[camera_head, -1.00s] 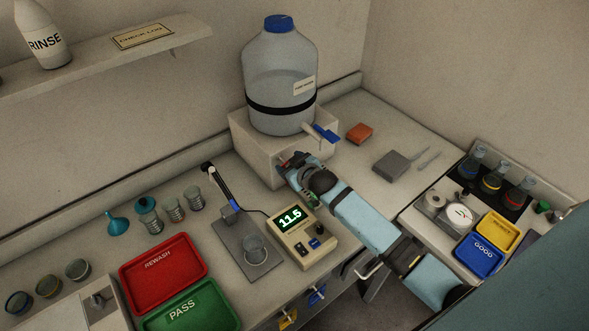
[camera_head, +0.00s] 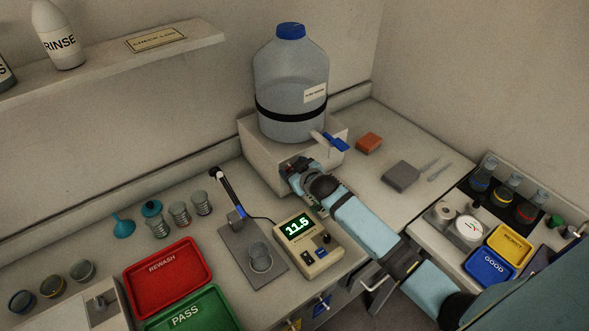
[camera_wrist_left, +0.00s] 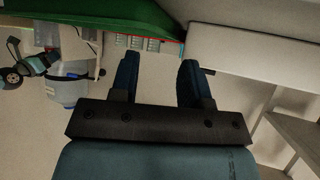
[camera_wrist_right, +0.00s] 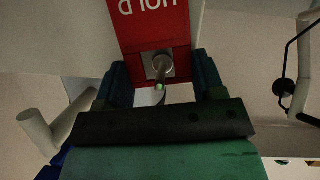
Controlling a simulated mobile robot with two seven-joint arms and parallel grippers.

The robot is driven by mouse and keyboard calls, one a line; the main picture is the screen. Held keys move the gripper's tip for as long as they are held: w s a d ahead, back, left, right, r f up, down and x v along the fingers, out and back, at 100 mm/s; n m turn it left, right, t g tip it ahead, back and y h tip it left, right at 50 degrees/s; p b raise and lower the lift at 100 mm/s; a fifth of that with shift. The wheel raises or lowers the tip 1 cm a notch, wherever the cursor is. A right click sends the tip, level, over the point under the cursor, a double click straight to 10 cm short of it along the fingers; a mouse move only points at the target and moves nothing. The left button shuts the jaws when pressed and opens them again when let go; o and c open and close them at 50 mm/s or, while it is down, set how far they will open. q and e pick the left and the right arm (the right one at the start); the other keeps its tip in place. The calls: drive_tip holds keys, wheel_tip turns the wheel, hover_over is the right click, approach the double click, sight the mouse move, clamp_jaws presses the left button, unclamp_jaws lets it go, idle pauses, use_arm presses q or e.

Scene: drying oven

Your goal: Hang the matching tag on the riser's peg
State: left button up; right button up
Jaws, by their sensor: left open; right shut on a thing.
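My right gripper (camera_head: 287,168) is at the front face of the white riser (camera_head: 262,160) under the big carboy. In the right wrist view its fingers (camera_wrist_right: 160,72) are closed on a red tag (camera_wrist_right: 150,25) lettered HOLD, seen upside down. A round metal peg (camera_wrist_right: 161,68) with a greenish tip shows between the fingers, against a pale square patch at the tag's near end. It seems to come through the tag there; how far on the tag sits I cannot tell. My left gripper (camera_wrist_left: 158,75) is open and empty in its wrist view. The meter (camera_head: 305,245) reads 11.5.
A blue tag (camera_head: 322,305) and a yellow tag (camera_head: 293,325) hang at the bench front. A blue-handled tap (camera_head: 330,142) sticks out just above my right gripper. Red and green trays (camera_head: 168,277) and glassware stand to the left.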

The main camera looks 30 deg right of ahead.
use_arm(q)
drive_tip(key=shift+s, duration=0.15)
drive_tip(key=shift+s+f, duration=0.15)
drive_tip(key=shift+s, duration=0.05)
use_arm(e)
drive_tip(key=o, duration=0.9)
drive_tip(key=shift+o, duration=0.2)
use_arm(q)
drive_tip(key=shift+w+r+p, duration=0.1)
drive_tip(key=shift+r+p, duration=0.45)
use_arm(e)
drive_tip(key=shift+s+r, duration=0.35)
drive_tip(key=shift+s, duration=0.05)
use_arm(q)
drive_tip(key=shift+w+a+r+p, duration=0.1)
drive_tip(key=shift+w+r+p, duration=0.15)
drive_tip(key=shift+r+p, duration=0.55)
drive_tip(key=shift+s+f+n, duration=0.15)
drive_tip(key=shift+f+n, duration=0.15)
drive_tip(key=shift+f, duration=0.35)
drive_tip(key=shift+r, duration=0.15)
use_arm(e)
drive_tip(key=v, duration=1.3)
drive_tip(key=shift+f, duration=0.15)
